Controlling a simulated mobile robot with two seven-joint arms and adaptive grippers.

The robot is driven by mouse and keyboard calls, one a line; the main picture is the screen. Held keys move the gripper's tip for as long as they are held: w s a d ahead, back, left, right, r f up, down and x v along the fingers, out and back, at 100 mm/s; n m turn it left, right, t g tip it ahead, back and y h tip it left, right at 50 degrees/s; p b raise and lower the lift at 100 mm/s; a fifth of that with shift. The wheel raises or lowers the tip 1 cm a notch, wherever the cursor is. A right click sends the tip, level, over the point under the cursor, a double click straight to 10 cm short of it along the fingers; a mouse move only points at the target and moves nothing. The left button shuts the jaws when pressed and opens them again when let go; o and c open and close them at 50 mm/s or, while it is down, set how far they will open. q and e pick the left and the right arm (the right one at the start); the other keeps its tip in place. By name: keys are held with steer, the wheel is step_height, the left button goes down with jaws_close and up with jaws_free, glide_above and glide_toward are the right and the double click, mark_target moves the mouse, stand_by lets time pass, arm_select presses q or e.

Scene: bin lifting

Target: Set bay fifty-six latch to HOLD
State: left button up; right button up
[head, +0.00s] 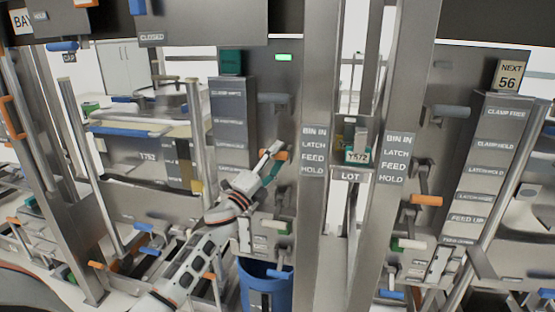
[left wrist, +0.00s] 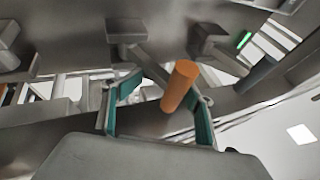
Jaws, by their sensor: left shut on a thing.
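My left gripper (head: 270,161) reaches in from the lower left and is shut on an orange latch handle (head: 284,155) on the middle grey panel. In the left wrist view the orange handle (left wrist: 180,86) stands between the teal fingers (left wrist: 160,105), closer to the right one. A plate (head: 313,151) reading BIN IN, LATCH, FEED, HOLD is just right of that handle. A sign reading NEXT 56 (head: 508,76) is at the upper right. The right panel has its own orange handle (head: 427,200) beside a similar plate (head: 394,158). My right gripper is not in view.
A grey handle (head: 273,98) is above the held one; a white-and-green handle (head: 272,226) and a blue handle (head: 281,274) are below. A blue bin (head: 256,290) stands beneath. Upright posts flank the panel. A green lamp (head: 283,57) is lit above.

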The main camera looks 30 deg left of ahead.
arm_select(q)
steer(key=shift+a+r, duration=0.2)
steer(key=shift+r, duration=0.85)
steer(key=f+v, duration=0.1)
steer(key=v, duration=1.1)
steer(key=shift+d+f, duration=0.2)
steer(key=shift+f, duration=0.3)
steer(key=s+d+f+n+g+y, duration=0.1)
steer(key=s+d+f+n+g, duration=0.35)
steer(key=f, duration=0.75)
steer(key=s+d+f+n+g+y, duration=0.1)
steer(key=s+d+f+n, duration=0.55)
steer(key=f, duration=0.55)
steer(key=s+d+f+n+g, duration=0.2)
steer(key=s+f, duration=0.4)
steer(key=s, duration=0.3)
steer(key=s+d+f+n+g, duration=0.3)
steer(key=s+d+f, duration=0.3)
steer(key=s, duration=0.3)
steer(key=shift+s+d+f+n+g+h, duration=0.3)
steer(key=shift+d+f+n+g, duration=0.1)
steer(key=shift+f+n, duration=0.45)
